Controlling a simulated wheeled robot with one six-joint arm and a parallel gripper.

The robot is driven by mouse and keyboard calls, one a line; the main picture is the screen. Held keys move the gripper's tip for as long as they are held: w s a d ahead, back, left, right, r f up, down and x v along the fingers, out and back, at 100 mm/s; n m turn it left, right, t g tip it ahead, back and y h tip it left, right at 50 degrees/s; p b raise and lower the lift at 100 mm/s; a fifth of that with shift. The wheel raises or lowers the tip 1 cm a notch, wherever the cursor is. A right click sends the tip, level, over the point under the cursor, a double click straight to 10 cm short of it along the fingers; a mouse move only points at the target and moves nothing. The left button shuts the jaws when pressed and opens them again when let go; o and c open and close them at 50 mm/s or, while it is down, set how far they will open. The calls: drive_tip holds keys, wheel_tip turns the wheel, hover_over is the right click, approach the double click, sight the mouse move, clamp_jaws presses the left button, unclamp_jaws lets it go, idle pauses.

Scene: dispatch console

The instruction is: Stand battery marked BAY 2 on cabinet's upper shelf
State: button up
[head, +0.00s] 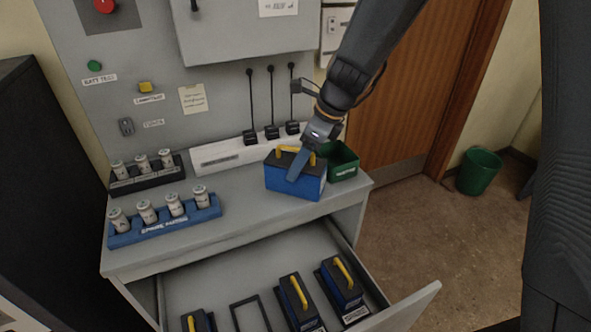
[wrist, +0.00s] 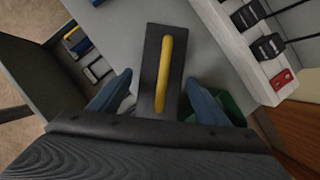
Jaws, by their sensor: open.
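A blue battery (head: 292,180) with a black top and yellow handle stands upright on the console top, near its right end. No BAY 2 marking is readable on it. My gripper (head: 301,160) is at this battery from above. In the wrist view the open fingers of my gripper (wrist: 162,95) lie on either side of the battery's black top (wrist: 153,70), with the yellow handle (wrist: 165,75) between them. I cannot tell whether they touch it. More batteries (head: 300,302) with yellow handles stand in the open drawer. The grey wall cabinet (head: 225,35) shows only in part; no shelf is visible.
The open drawer (head: 400,305) juts out in front, with an empty black-framed slot (head: 250,314). A green bin (head: 342,160) stands right beside the battery. A blue rack (head: 165,222) and black rack (head: 147,177) hold small cylinders at left. Chargers (head: 271,132) sit behind on a white strip.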

drive_tip(key=b+v, duration=0.1)
drive_tip(key=v, duration=0.6)
drive_tip(key=shift+s+d+r, duration=0.1)
drive_tip(key=shift+d+r, duration=0.1)
drive_tip(key=shift+r, duration=0.05)
drive_tip(key=s+d+f+n+h, duration=0.2)
drive_tip(key=s+d+f+n, duration=0.2)
drive_tip(key=s+d+n, duration=0.3)
drive_tip(key=s+d+f+n+h, duration=0.2)
drive_tip(key=s+d+f+n, duration=0.2)
drive_tip(key=s+d+n, duration=0.4)
drive_tip(key=d+n, duration=0.1)
drive_tip(key=n, duration=0.5)
drive_tip(key=shift+d+f+n, duration=0.25)
drive_tip(key=shift+f+n, duration=0.15)
drive_tip(key=shift+f+b, duration=0.55)
